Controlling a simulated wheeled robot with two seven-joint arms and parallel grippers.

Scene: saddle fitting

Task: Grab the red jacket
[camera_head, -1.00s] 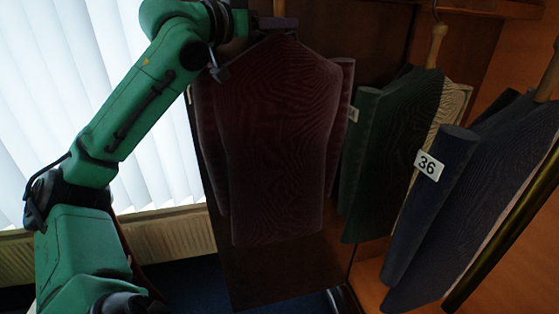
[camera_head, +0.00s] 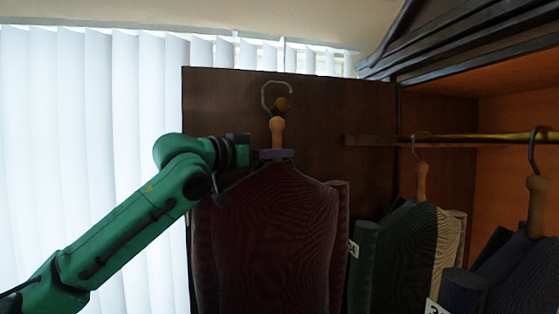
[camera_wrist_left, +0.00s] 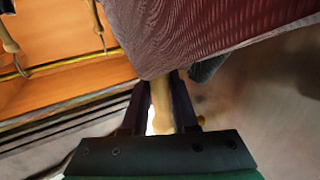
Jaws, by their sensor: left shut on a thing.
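The dark red jacket (camera_head: 270,240) hangs upright from a hanger (camera_head: 277,132) with a wooden neck and a metal hook. My left gripper (camera_head: 274,155) is shut on the hanger's neck, just above the jacket's collar. In the left wrist view, the fingers of my left gripper (camera_wrist_left: 160,100) close around the wooden neck (camera_wrist_left: 161,108), and the red jacket (camera_wrist_left: 200,30) spreads beyond them. My right gripper is not in view.
The dark wooden panel (camera_head: 225,100) stands behind the jacket. To the right, a green jacket (camera_head: 400,250) and a dark blue jacket (camera_head: 510,275) hang in the wardrobe near a brass rail (camera_head: 470,138). White blinds (camera_head: 90,130) cover the left side.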

